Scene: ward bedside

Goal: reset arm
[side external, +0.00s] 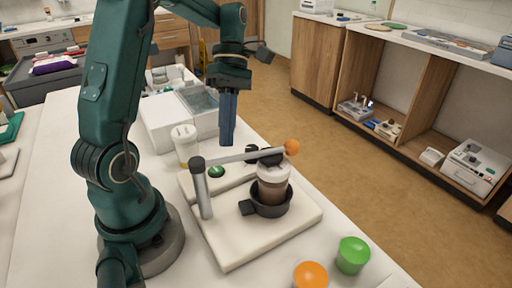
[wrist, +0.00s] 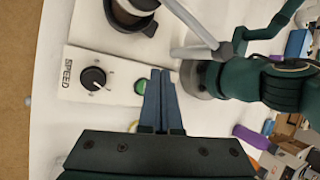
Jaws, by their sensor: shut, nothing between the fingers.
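My gripper (side external: 228,142) is shut and empty, pointing down above the back of a white device (side external: 235,250). In the wrist view its blue-grey fingers (wrist: 161,73) lie together, their tips over the edge of the control panel (wrist: 112,63). The device has a grey post (side external: 202,190) carrying a nearly level bar (side external: 240,157) with an orange knob (side external: 292,147) at its end. The bar passes above a lidded jar (side external: 273,186) with brown contents, standing in a dark ring holder (side external: 270,206). The panel has a black SPEED dial (wrist: 93,78) and a green button (wrist: 140,87).
A white cup (side external: 184,146) and a pale box (side external: 168,122) stand behind the device. The table's left part is clear.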

